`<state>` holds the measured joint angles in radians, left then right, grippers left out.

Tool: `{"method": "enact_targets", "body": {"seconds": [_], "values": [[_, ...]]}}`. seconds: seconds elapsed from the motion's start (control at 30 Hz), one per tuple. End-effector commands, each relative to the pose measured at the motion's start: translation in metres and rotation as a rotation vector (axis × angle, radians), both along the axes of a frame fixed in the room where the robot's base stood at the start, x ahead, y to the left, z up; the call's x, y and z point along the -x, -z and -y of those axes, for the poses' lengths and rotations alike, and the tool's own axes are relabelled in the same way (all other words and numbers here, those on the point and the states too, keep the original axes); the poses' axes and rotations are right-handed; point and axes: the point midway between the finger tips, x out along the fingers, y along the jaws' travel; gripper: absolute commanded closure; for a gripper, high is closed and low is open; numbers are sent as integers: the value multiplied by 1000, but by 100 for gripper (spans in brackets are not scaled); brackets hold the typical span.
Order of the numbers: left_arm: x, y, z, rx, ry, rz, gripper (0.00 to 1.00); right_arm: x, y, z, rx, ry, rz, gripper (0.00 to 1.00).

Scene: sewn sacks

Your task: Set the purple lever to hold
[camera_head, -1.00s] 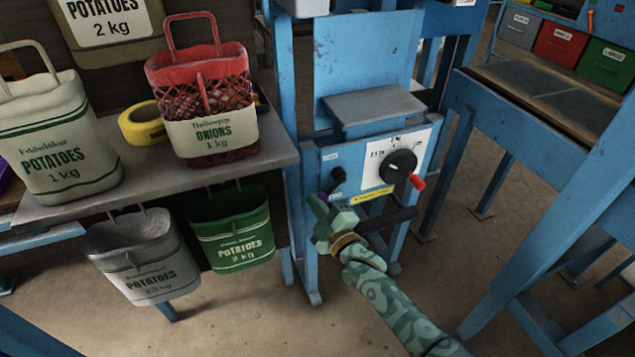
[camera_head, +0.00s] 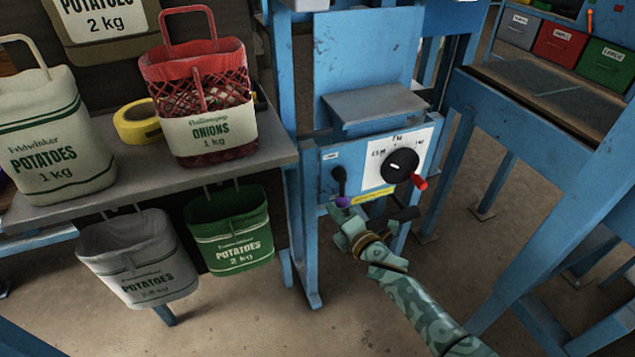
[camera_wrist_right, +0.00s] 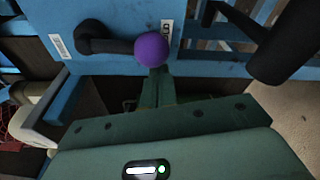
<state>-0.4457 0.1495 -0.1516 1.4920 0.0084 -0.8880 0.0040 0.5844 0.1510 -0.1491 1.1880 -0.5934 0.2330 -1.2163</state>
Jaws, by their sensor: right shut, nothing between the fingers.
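The purple lever's round knob (camera_head: 342,202) sits at the end of a black arm (camera_head: 340,182) on the blue machine's front panel. The arm points down from its pivot. In the wrist view the purple knob (camera_wrist_right: 152,50) lies beside a small white label (camera_wrist_right: 166,30) that partly reads "LD"; the knob covers part of it. Another label (camera_wrist_right: 60,46) is by the pivot end. My right gripper (camera_head: 340,218) is shut and empty, just below the knob. Its fingertips (camera_wrist_right: 158,78) reach the knob's lower edge in the picture; I cannot tell if they touch. My left gripper is out of view.
Floor in front is clear.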

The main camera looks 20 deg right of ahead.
Motion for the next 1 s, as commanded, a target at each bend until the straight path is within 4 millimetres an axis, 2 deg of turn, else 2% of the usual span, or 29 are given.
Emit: {"method": "enact_targets", "body": {"seconds": [0.3,0.9,0.97,1.0], "values": [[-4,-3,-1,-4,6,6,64,0,3,7,85,0,2,100],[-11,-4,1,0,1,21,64,2,2,8,92,0,3,100],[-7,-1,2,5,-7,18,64,6,0,8,92,0,3,100],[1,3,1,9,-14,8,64,9,0,9,91,0,4,100]]}}
